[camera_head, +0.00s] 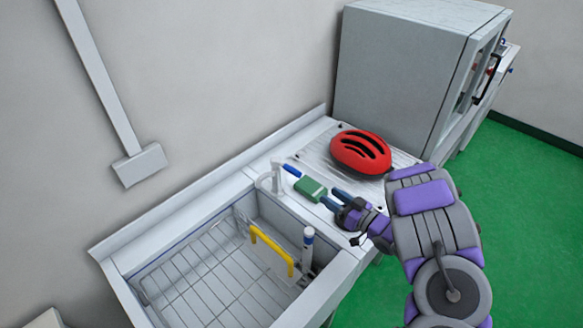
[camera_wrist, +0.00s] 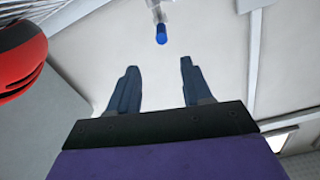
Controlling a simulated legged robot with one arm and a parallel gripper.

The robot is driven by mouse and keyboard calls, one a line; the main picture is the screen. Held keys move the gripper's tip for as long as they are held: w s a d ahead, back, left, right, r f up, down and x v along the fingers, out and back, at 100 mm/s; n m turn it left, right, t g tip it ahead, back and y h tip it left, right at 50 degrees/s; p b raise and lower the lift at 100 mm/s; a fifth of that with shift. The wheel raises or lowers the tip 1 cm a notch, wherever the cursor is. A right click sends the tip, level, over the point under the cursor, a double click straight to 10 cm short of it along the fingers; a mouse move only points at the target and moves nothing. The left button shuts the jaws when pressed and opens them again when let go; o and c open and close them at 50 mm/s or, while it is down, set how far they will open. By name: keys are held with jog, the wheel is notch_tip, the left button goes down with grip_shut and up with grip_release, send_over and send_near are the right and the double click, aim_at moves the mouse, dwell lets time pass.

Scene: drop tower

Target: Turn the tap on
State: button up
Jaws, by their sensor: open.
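The tap (camera_head: 277,180) is a white curved spout at the back right corner of the sink. Its blue-tipped lever (camera_head: 291,170) points right, towards the drainboard. In the wrist view the blue lever tip (camera_wrist: 161,34) lies ahead of my fingertips, roughly centred between them and apart from them. My gripper (camera_head: 331,197) is over the counter to the right of the tap, with its fingers pointing towards it. In the wrist view my gripper (camera_wrist: 158,66) is open, with nothing between the fingers.
A red helmet (camera_head: 361,151) rests on the drainboard behind my gripper. The sink (camera_head: 205,270) holds a wire rack and a yellow handle (camera_head: 271,250). A grey cabinet (camera_head: 405,75) stands beyond.

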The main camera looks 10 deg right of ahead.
aim_at(287, 167)
jog(key=b+x, duration=0.1)
jog(key=x, duration=1.6)
jog(key=shift+w+a+f, duration=0.1)
jog(key=shift+a, duration=0.15)
jog(key=shift+c, duration=0.3)
grip_shut()
